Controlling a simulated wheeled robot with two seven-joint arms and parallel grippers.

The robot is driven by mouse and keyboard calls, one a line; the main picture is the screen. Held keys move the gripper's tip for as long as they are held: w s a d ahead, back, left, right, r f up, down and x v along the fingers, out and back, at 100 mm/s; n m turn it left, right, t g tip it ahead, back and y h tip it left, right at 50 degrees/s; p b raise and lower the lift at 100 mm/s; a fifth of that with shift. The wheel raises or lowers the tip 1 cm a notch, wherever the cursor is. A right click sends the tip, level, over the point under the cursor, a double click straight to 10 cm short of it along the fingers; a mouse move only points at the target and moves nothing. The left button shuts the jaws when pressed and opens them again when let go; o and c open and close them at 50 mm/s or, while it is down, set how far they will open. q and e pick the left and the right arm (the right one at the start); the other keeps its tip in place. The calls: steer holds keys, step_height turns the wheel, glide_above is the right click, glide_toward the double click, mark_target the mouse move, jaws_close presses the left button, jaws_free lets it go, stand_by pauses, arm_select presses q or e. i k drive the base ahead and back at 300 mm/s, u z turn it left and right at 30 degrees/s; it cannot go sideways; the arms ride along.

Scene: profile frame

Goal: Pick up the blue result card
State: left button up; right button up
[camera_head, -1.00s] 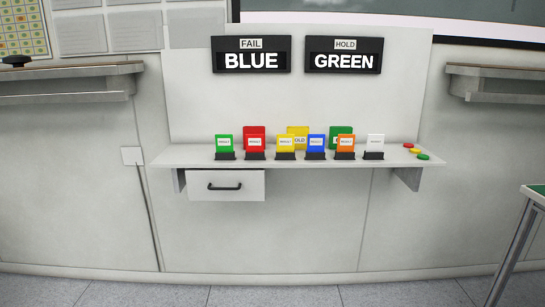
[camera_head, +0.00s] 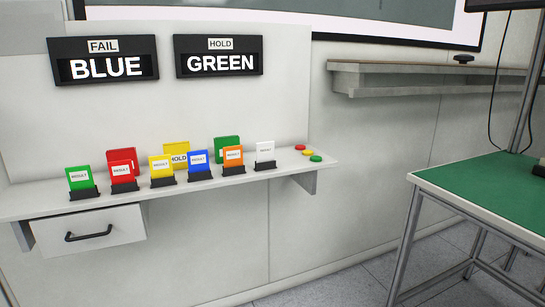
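The blue result card (camera_head: 198,159) stands upright in a small black holder on the white wall shelf (camera_head: 40,205). It is in the front row, between a yellow result card (camera_head: 161,165) on its left and an orange result card (camera_head: 233,155) on its right. A yellow HOLD card (camera_head: 176,149) stands partly hidden behind the row. Neither of my grippers is in view.
Green (camera_head: 79,177), red (camera_head: 122,170) and white (camera_head: 265,150) result cards share the front row. Three coloured buttons (camera_head: 308,153) sit at the shelf's right end. A drawer (camera_head: 90,233) hangs under its left. A green-topped table (camera_head: 480,190) stands at right.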

mark_target(198, 160)
steer(key=z, duration=0.3)
steer(key=i, duration=0.85)
steer(key=u, duration=0.1)
